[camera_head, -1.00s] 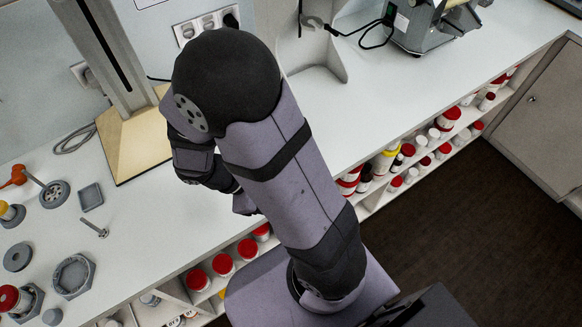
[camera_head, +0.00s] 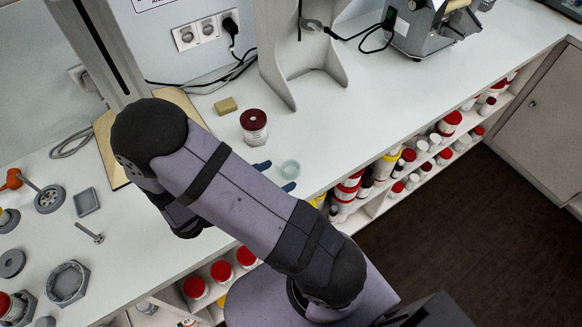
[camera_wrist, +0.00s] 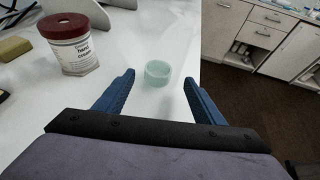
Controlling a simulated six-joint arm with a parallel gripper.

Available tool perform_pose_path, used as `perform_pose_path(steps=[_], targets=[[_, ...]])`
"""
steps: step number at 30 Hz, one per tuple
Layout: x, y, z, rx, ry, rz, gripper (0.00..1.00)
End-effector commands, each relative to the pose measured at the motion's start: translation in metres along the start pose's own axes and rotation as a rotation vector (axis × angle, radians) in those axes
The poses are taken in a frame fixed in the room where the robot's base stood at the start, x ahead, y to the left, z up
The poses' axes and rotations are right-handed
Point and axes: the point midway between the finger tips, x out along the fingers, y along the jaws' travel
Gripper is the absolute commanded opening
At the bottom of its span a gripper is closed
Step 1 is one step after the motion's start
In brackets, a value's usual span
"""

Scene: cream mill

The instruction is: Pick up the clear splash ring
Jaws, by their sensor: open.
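The clear splash ring (camera_head: 290,169) is a small, pale, translucent ring on the white counter near its front edge. In the wrist view the ring (camera_wrist: 158,73) stands ahead of my gripper, between the lines of its two blue fingers and beyond their tips. My gripper (camera_wrist: 158,84) is open and empty. In the head view its blue fingertips (camera_head: 276,176) show just left of and below the ring, and the rest of the gripper is hidden behind my arm.
A jar with a dark red lid (camera_head: 254,126) labelled hand cream stands behind the ring, at left in the wrist view (camera_wrist: 74,51). A yellowish block (camera_head: 226,106) lies behind the jar. Shelves of red-lidded jars sit below the counter edge. Counter right of the ring is clear.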

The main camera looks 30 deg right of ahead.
Motion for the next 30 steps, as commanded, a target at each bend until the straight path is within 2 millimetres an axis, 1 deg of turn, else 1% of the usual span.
perform_pose_path(steps=[5, 15, 18, 26, 27, 29, 30], targets=[[0.005, 0.000, 0.001, -0.001, 0.000, -0.001, 0.63], [0.042, 0.003, 0.002, 0.000, 0.000, -0.005, 0.63], [0.050, 0.003, 0.001, 0.001, 0.000, -0.003, 0.63], [0.052, 0.004, -0.001, 0.001, 0.001, 0.001, 0.63], [0.052, 0.004, -0.001, 0.001, 0.001, 0.001, 0.61], [0.052, 0.004, -0.001, 0.001, 0.001, 0.000, 0.47], [0.052, 0.004, -0.001, 0.001, 0.001, 0.000, 0.37]])
